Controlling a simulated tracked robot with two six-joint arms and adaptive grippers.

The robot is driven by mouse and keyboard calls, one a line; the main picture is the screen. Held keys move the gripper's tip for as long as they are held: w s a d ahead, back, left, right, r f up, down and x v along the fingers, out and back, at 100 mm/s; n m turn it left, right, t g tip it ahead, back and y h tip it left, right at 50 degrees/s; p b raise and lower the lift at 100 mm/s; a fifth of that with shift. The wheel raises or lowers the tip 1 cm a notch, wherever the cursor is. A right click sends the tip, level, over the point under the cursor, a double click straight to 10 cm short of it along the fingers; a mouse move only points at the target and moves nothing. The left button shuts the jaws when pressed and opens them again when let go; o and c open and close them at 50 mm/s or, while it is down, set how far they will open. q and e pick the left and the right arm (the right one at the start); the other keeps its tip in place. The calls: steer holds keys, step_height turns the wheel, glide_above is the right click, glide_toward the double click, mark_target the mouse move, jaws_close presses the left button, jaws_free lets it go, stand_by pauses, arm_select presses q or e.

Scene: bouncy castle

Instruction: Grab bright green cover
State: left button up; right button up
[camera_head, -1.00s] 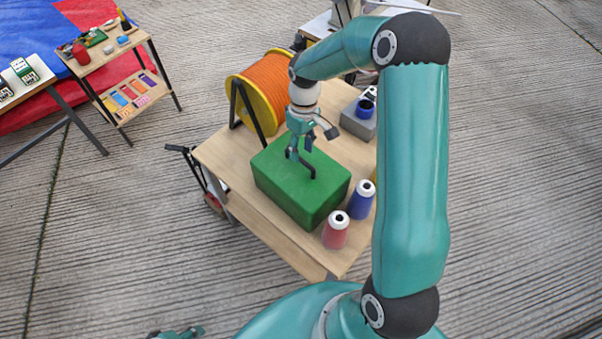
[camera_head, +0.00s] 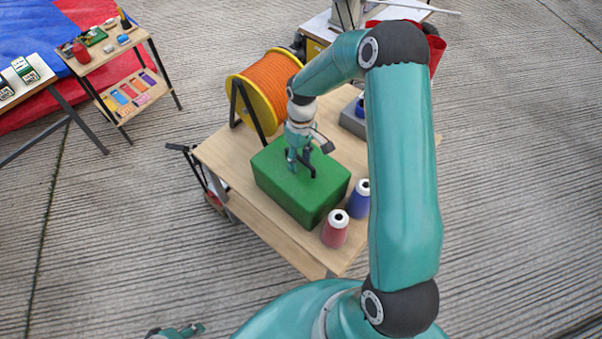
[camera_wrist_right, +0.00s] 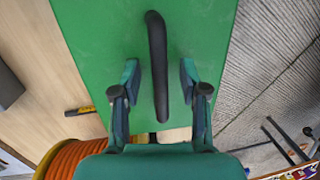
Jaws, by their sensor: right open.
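The bright green cover (camera_head: 275,180) is a box-like block with a black handle (camera_head: 313,173) on its top, resting on a wooden table. My right gripper (camera_head: 302,166) is open and empty, at the handle over the cover's top. In the right wrist view the handle (camera_wrist_right: 156,50) runs lengthwise between the two spread fingers (camera_wrist_right: 159,75), and the green top (camera_wrist_right: 95,35) fills the middle. I cannot tell whether the fingers touch the handle. A small teal part at the bottom edge seems to be my left gripper (camera_head: 178,331); its jaws are unclear.
The wooden table (camera_head: 220,155) also holds an orange cable reel (camera_head: 270,85) behind the cover. A red cone spool (camera_head: 335,230) and a blue one (camera_head: 357,200) stand close to its right side. A grey box (camera_head: 353,122) is behind, partly hidden by my arm.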

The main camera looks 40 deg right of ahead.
steer(key=shift+f, duration=0.15)
jaws_close()
steer(key=shift+r, duration=0.25)
stand_by(0.4)
